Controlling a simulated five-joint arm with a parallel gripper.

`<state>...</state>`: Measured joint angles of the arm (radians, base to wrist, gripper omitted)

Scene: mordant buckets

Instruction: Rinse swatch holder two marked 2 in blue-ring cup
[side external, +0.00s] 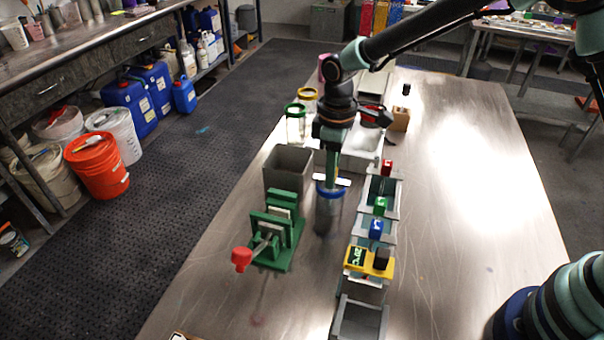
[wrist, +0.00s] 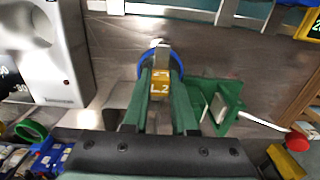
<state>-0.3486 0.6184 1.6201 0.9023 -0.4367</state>
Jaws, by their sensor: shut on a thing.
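My gripper (side external: 332,172) points down over the blue-ring cup (side external: 328,212) in the side external view. In the wrist view its fingers (wrist: 161,100) are shut on the swatch holder (wrist: 160,85), a yellow block whose label shows a 2. The holder is over or within the mouth of the cup, with the blue ring (wrist: 147,66) showing around the fingers. How deep the holder's lower part reaches is hidden by the fingers and the cup wall.
A green press (side external: 280,238) with a red knob stands left of the cup, near a grey bin (side external: 287,165). Grey troughs with red, green and blue blocks (side external: 376,228) run along the right, with a yellow display box (side external: 357,258). Green-ring (side external: 295,125) and yellow-ring (side external: 307,93) cups stand behind.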

